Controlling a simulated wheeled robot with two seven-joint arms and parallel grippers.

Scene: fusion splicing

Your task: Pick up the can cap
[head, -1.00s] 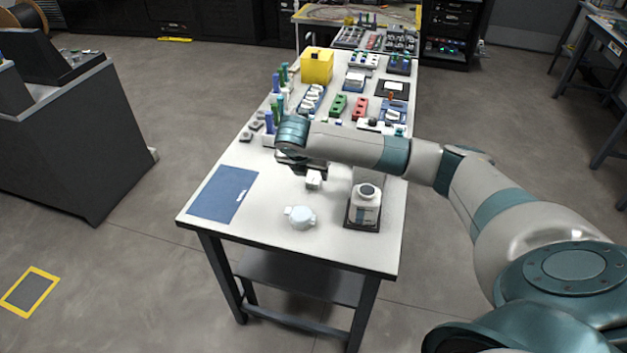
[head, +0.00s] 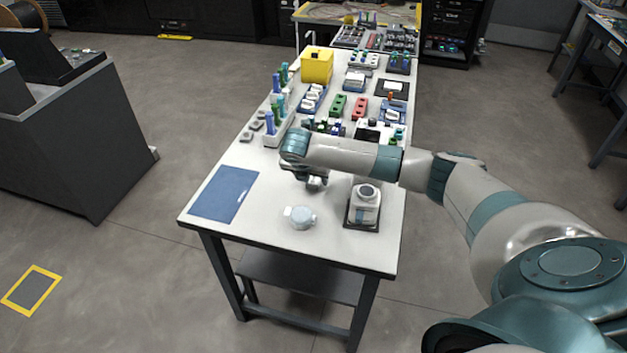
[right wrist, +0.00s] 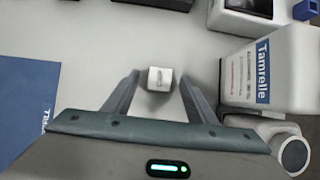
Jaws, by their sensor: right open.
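A small white block (right wrist: 160,79) with a grey mark on top lies between the fingertips of my right gripper (right wrist: 160,86), with gaps to both fingers. In the head view my right gripper (head: 311,180) is low over the table and largely hides this block. The gripper is open and empty. A round pale blue and white lid-like piece (head: 302,217) with a side tab lies nearer the front edge. I cannot tell for sure which of the two is the can cap.
A blue mat (head: 223,194) lies left of the gripper. Racks with blue and green bottles (head: 275,112), a yellow box (head: 317,65) and several small trays fill the back of the table (head: 262,225).

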